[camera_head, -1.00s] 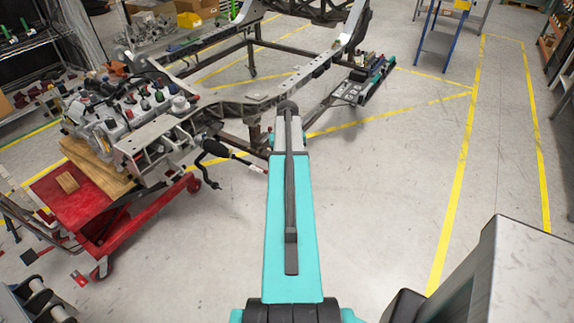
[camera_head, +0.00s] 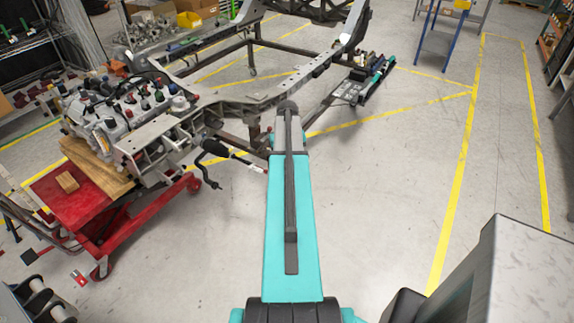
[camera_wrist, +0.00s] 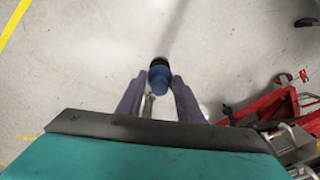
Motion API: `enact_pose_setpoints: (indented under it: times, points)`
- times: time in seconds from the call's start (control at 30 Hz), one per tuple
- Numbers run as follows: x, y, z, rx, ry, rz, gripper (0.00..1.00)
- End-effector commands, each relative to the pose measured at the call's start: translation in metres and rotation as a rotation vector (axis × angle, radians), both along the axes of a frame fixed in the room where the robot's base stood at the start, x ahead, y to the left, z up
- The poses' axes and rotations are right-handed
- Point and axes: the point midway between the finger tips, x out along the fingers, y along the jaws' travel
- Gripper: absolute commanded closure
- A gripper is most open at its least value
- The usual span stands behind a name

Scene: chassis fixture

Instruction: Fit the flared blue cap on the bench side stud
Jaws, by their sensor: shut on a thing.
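In the wrist view the blue cap (camera_wrist: 160,79) sits between the two fingertips of my gripper (camera_wrist: 159,88), which is shut on it. The cap has a dark, wider band at its far end and a blue body towards me. It is held above grey floor. In the head view my teal arm stretches forward, and the gripper and cap are hidden behind it. I cannot make out the bench side stud in either view.
A red cart (camera_head: 72,205) carrying an engine (camera_head: 118,115) stands at left, beside the metal chassis frame (camera_head: 250,105). A black rod (camera_head: 217,148) juts out near my arm. A low rack of parts (camera_head: 365,82) lies beyond.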

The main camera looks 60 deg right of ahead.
Motion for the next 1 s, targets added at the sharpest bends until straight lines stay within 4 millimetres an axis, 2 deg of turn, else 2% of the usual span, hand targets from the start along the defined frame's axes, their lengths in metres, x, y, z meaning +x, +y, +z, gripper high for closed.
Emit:
enact_pose_setpoints:
  times: [1.0]
  points:
    - [0.0,0.0,-0.02,0.0,0.0,0.001,0.98]
